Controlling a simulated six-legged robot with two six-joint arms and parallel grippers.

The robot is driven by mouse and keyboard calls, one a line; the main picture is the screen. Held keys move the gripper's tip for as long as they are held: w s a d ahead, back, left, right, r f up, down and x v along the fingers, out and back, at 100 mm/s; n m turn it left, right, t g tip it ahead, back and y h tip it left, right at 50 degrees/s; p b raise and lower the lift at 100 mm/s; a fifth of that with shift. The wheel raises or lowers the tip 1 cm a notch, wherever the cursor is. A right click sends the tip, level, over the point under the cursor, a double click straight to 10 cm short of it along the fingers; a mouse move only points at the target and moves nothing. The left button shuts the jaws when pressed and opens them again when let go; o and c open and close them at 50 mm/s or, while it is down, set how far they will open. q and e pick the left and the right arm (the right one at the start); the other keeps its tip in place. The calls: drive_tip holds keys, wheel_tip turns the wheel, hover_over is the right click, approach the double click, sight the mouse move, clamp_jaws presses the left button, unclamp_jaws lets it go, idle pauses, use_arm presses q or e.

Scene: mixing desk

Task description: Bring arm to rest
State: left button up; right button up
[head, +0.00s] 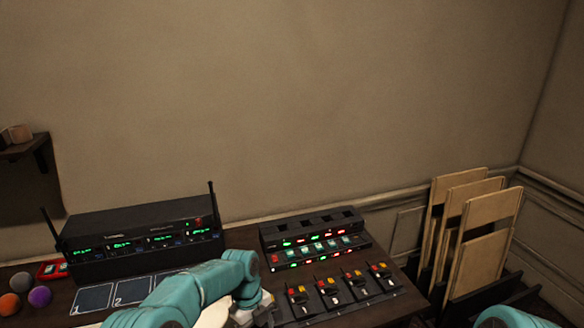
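My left arm comes in at the bottom centre of the head view. It bends at a teal joint and drops over the desk, just left of the row of small black units. My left gripper (264,311) is at the bottom edge, mostly hidden by the arm and cut off by the frame. I cannot tell whether it is open or shut, or if it holds anything. Only a teal piece of my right arm shows in the bottom right corner; my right gripper is out of view.
The dark desk (240,238) holds a black receiver (145,240) with two antennas, numbered cards (92,299), several coloured balls (40,296), a red tray (52,270), a lit console (315,243) and several black units (330,291). Wooden panels (470,235) lean at the right wall.

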use_arm(q)
drive_tip(key=s+a+f+n+h+b, duration=0.1)
drive_tip(key=s+f+n+h+b, duration=0.1)
drive_tip(key=s+f+n, duration=1.15)
drive_tip(key=s+a+f+n+t+b, duration=0.1)
drive_tip(key=s+a+f+n+t, duration=0.1)
drive_tip(key=s+n, duration=1.3)
drive_tip(key=shift+a+f, duration=0.15)
drive_tip(key=shift+f, duration=0.5)
drive_tip(key=shift+n, duration=0.25)
